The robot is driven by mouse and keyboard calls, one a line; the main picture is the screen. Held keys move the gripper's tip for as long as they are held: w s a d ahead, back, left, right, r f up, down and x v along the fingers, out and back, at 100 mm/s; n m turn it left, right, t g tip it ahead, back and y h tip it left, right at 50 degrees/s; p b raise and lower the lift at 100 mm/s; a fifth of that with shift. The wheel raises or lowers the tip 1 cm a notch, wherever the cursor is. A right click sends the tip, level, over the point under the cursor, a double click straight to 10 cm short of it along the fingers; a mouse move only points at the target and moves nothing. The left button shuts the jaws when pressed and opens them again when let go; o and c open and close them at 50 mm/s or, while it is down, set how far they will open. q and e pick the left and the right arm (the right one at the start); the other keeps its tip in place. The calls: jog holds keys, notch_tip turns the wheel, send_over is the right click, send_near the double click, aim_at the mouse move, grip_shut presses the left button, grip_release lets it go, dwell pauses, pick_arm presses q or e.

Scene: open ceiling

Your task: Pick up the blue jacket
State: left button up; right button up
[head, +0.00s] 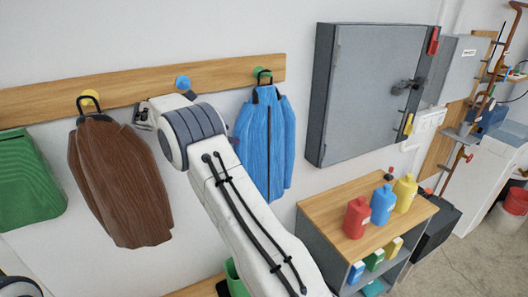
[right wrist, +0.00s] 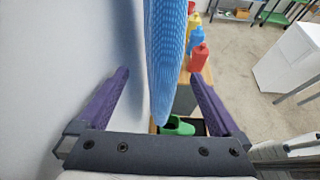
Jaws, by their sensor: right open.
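The blue jacket (head: 267,140) hangs by a dark hanger from the green peg (head: 262,72) on the wooden wall rail. My right arm partly covers its left side in the head view. In the right wrist view my right gripper (right wrist: 160,73) is open, with its purple fingers spread on either side of the jacket's lower part (right wrist: 166,50). The jacket appears between or just beyond the fingertips and is not gripped. My right gripper's fingers are hidden in the head view. My left gripper does not show.
A brown jacket (head: 120,180) hangs from the yellow peg, and a green garment (head: 28,180) hangs at far left. The blue peg (head: 183,83) is partly free. A grey wall cabinet (head: 375,90) and a shelf unit (head: 345,205) with colored bottles stand to the right.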

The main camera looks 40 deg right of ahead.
aim_at(233, 130)
jog(key=d, duration=0.3)
jog(key=shift+s+d+g+h+p, duration=0.15)
jog(key=shift+s+g+h+p, duration=0.15)
jog(key=p+x, duration=0.3)
jog(key=x, duration=0.2)
jog(key=shift+f, duration=0.1)
jog(key=shift+d+f, duration=0.3)
jog(key=shift+r, duration=0.15)
grip_shut()
